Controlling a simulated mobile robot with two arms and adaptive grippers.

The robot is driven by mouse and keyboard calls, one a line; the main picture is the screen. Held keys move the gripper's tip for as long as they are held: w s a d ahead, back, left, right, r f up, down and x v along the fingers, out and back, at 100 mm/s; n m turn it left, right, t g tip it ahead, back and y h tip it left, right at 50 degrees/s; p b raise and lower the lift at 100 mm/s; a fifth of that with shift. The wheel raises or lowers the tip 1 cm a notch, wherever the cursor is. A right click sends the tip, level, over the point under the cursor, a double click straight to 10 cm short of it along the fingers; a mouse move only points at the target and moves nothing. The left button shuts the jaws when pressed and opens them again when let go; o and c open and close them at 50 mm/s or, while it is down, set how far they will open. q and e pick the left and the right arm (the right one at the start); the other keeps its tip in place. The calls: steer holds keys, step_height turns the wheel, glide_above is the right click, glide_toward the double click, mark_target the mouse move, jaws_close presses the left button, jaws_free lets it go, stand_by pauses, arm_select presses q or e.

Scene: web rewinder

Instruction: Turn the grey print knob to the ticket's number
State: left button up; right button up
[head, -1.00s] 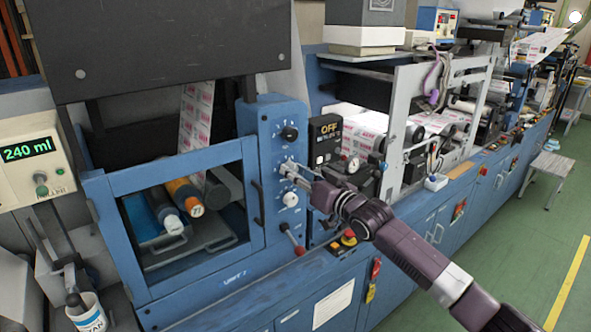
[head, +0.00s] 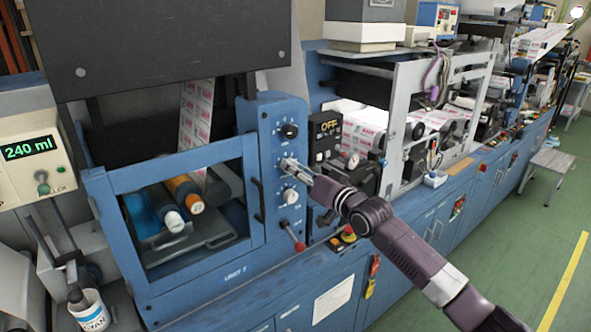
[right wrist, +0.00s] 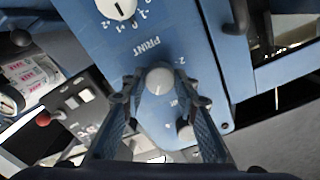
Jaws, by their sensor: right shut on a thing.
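The grey print knob (right wrist: 159,80) is on the blue control panel (right wrist: 180,30), which shows upside down in the right wrist view. My right gripper (right wrist: 160,98) has a fingertip on each side of it and is shut on it. A thin pointer line shows on the knob face; most of its number scale is hidden, so its setting cannot be read. In the head view my right gripper (head: 296,166) reaches the panel from the right and covers most of the knob. No ticket number is readable. My left gripper is not in view.
A black knob (head: 289,131) sits above on the same panel, and a white knob (head: 290,197) below. A red-ended lever (head: 299,245) sticks out lower down. A black box reading OFF (head: 326,138) stands close on the right.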

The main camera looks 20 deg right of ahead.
steer(key=o, duration=1.1)
steer(key=shift+f, duration=0.1)
steer(key=shift+o, duration=0.2)
steer(key=shift+s, duration=0.15)
steer(key=v, duration=1.1)
steer(key=shift+s+d, duration=0.15)
steer(key=shift+s, duration=0.25)
